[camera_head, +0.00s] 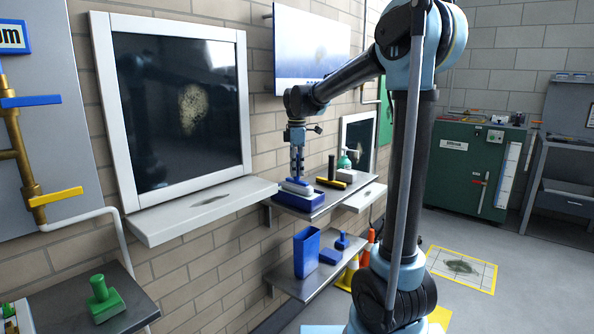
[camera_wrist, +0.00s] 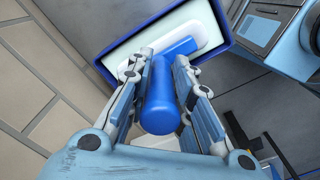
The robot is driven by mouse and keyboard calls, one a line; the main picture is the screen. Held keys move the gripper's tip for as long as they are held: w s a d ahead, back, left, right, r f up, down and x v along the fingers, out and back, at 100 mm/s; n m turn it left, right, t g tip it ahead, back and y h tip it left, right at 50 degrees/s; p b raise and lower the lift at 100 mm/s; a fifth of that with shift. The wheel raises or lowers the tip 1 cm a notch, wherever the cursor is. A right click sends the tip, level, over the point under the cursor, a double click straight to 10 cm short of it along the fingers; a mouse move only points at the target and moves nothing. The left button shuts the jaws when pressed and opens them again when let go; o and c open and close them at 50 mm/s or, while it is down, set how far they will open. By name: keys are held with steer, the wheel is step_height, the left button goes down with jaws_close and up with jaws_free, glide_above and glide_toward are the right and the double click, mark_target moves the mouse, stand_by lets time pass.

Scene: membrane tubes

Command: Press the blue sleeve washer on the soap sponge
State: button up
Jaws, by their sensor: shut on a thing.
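The blue sleeve washer (camera_head: 298,183) has a blue handle and a pale sleeve on its head. My gripper (camera_head: 297,173) points down at it and is shut on the handle. In the wrist view the blue handle (camera_wrist: 161,100) sits between the two fingers of my gripper (camera_wrist: 159,65). The soap sponge is a pale pad (camera_wrist: 198,12) in a blue tray (camera_head: 306,204) on the upper shelf. The washer's head is over the tray; I cannot tell whether it touches the pad.
On the upper shelf (camera_head: 318,206), a black and yellow squeegee (camera_head: 330,182) and a green soap bottle (camera_head: 344,161) stand to the right. The lower shelf holds a blue bin (camera_head: 306,252) and smaller blue items (camera_head: 342,241). A large dirty panel (camera_head: 180,110) hangs left.

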steer(key=shift+r, duration=3.55)
